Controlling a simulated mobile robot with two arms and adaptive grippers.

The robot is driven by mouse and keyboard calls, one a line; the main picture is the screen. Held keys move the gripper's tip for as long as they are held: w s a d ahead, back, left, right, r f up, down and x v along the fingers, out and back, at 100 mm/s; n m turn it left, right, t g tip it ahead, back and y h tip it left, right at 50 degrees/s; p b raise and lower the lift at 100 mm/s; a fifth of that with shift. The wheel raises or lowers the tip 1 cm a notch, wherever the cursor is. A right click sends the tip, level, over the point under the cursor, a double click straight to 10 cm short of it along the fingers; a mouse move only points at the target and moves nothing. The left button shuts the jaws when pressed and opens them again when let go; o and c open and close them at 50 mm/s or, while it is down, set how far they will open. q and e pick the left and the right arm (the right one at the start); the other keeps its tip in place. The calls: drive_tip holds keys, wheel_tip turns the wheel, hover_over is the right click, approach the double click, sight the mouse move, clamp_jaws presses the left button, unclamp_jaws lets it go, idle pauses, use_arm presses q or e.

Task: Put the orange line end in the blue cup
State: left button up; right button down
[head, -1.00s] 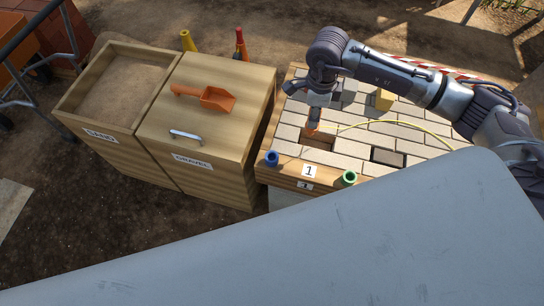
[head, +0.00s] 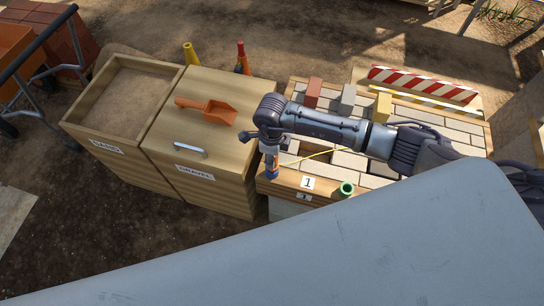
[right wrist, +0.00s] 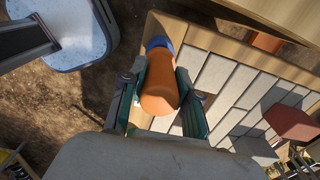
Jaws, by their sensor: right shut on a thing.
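My right gripper (head: 270,158) is shut on the orange line end (right wrist: 159,92), which stands between its two fingers in the right wrist view. The blue cup (head: 272,174) is at the front left corner of the paver bench, directly below the gripper. In the right wrist view the blue cup (right wrist: 158,42) shows as a blue rim just beyond the orange line end and lined up with it. I cannot tell whether the tip is inside the cup or just above it. A yellow line (head: 318,155) runs right from the gripper across the pavers. My left gripper is not in view.
A green cup (head: 346,188) sits on the bench's front edge. Red, grey and yellow blocks, including the yellow block (head: 382,107), stand at the back before a striped barrier (head: 423,84). Left are the gravel box (head: 225,92) with an orange scoop (head: 207,109) and the sand box (head: 122,92).

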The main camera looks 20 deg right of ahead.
drive_tip(key=shift+f, duration=0.8)
drive_tip(key=c, duration=1.3)
unclamp_jaws()
drive_tip(key=shift+f, duration=0.15)
drive_tip(key=o, duration=0.5)
drive_tip(key=shift+c, duration=0.2)
drive_tip(key=shift+r, duration=0.25)
drive_tip(key=shift+w+r, duration=0.1)
drive_tip(key=shift+r, duration=0.2)
wheel_tip(320, 180, up, 11)
drive_tip(key=shift+r+b, duration=0.15)
drive_tip(key=shift+b, duration=0.85)
